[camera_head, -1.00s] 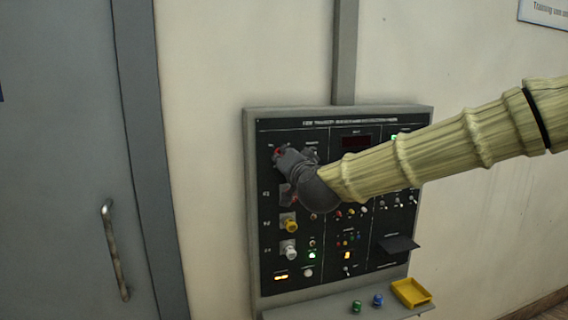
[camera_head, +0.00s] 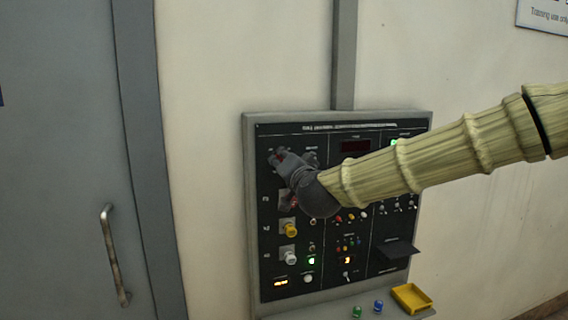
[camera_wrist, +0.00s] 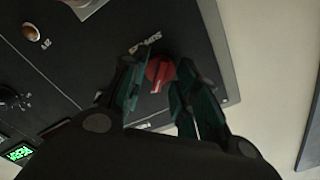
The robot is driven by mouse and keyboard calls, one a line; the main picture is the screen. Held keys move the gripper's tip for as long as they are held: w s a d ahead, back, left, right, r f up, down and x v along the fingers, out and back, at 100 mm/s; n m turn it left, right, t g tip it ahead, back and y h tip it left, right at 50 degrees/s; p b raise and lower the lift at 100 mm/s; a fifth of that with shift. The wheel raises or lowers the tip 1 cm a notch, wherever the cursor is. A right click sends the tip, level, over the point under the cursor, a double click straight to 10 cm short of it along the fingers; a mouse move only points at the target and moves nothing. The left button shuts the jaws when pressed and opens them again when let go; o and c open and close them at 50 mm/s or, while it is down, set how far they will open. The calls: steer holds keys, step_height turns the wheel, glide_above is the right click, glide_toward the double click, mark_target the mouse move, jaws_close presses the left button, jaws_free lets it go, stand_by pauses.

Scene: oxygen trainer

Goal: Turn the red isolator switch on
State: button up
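The red isolator switch (camera_wrist: 160,72) is a red rotary knob on the black panel, near the panel's edge in the wrist view. My gripper (camera_wrist: 155,88) has its two fingers spread, one on each side of the red knob. I cannot tell whether either finger touches it. In the head view my gripper (camera_head: 282,157) is at the upper left of the control panel (camera_head: 320,117), with a bit of red showing by its fingertips. The gripper hides most of the switch there.
Below my gripper are a yellow knob (camera_head: 290,230) and a white knob (camera_head: 289,258). A shelf under the panel holds a green piece (camera_head: 357,311), a blue piece (camera_head: 378,305) and a yellow tray (camera_head: 426,303). A grey door with a handle (camera_head: 114,255) stands at left.

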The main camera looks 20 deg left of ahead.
steer(key=v, duration=1.2)
